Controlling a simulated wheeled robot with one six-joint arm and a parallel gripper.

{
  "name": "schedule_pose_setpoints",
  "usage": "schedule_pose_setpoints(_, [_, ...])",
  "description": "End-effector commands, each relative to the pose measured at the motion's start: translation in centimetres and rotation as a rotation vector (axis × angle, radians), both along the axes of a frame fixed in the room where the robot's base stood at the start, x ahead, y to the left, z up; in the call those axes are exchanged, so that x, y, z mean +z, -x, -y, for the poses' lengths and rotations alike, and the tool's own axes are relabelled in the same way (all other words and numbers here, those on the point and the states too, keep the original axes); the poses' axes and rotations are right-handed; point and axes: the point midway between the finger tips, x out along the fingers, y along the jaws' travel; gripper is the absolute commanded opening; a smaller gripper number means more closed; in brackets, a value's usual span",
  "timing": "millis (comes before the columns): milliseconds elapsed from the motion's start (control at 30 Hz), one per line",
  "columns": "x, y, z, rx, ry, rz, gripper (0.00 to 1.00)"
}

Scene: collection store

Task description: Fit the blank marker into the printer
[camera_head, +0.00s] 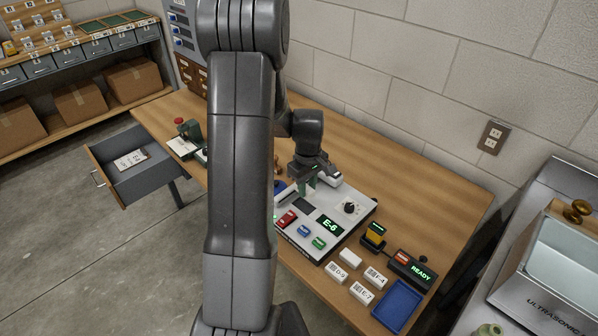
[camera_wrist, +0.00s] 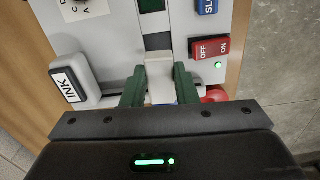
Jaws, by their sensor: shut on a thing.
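The printer (camera_head: 338,206) is a pale box on the wooden bench, with a green "E-6" display, a black dial and coloured buttons. My gripper (camera_head: 307,184) is low over its far side, partly hidden by my arm. In the wrist view my gripper's green fingers (camera_wrist: 159,85) are shut on a white block, the blank marker (camera_wrist: 160,90). Its visible face is plain. The marker lines up with a dark slot (camera_wrist: 157,42) in the printer's top. I cannot tell whether it is in the slot or above it.
A white INK cartridge (camera_wrist: 75,82) and a red OFF/ON switch (camera_wrist: 209,47) flank the slot. Labelled markers (camera_head: 361,293), a blue tray (camera_head: 398,306) and a READY device (camera_head: 410,268) stand at the bench's near right. An open drawer (camera_head: 133,165) juts out at left.

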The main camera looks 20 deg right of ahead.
Motion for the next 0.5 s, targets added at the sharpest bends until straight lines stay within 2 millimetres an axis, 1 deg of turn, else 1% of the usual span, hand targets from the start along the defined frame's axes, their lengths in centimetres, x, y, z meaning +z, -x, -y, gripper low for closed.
schedule_pose_setpoints(267, [-0.7, 0.0, 0.0, -0.001, 0.0, 0.0, 0.04])
schedule_pose_setpoints(500, [-2.6, 0.0, 0.0, -0.001, -0.001, -0.001, 0.04])
